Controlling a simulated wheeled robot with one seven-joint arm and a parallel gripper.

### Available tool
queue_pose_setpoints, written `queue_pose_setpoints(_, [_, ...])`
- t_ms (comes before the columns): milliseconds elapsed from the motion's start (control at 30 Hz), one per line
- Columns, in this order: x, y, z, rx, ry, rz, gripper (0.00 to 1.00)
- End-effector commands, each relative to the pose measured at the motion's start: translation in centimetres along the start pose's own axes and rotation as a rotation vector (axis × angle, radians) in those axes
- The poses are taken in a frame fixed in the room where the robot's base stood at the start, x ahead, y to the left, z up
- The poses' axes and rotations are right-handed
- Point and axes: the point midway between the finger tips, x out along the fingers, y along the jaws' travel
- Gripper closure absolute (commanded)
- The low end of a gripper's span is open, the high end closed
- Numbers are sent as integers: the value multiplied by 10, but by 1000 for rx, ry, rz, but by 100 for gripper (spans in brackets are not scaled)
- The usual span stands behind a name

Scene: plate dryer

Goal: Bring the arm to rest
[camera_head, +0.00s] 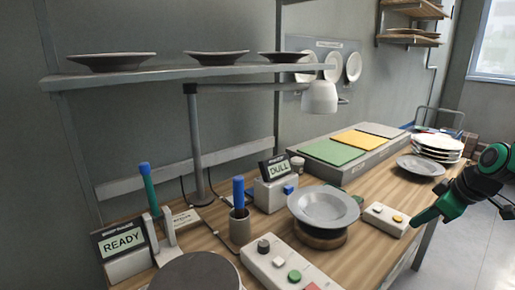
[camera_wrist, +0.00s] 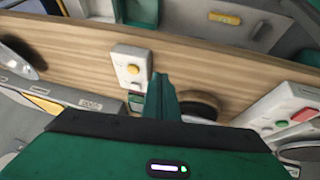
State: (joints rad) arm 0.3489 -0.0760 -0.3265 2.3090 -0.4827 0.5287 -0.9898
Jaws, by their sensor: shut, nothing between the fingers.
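My gripper (camera_head: 428,217) is green and black and comes in from the right side of the head view. It is shut and empty, close to the right edge of the table (camera_head: 380,182) and just right of a small white box with a yellow button (camera_head: 386,217). In the wrist view my shut green fingers (camera_wrist: 160,97) point away from the camera, with the button box (camera_wrist: 131,66) to their left. A grey plate (camera_head: 324,206) rests on a round stand left of my gripper. I cannot tell the exact gap between the fingertips and the table.
A control box (camera_head: 288,268) with several buttons sits at the front. A READY display (camera_head: 124,243) and a DULL display (camera_head: 277,167) stand on the table. A plate stack (camera_head: 438,144) and a single plate (camera_head: 418,166) lie at the back right. The floor (camera_head: 480,235) right of the table is clear.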

Motion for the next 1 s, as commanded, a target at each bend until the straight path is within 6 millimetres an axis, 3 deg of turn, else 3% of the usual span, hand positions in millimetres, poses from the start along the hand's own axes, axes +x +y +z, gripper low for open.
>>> queue_pose_setpoints(300, [-61,-112,100,715,-352,22,100])
queue_pose_setpoints(500, [-90,-160,146,1052,-497,99,100])
queue_pose_setpoints(667, [-99,-174,160,1159,-540,131,100])
queue_pose_setpoints(1000, [-100,-174,161,1168,-544,133,100])
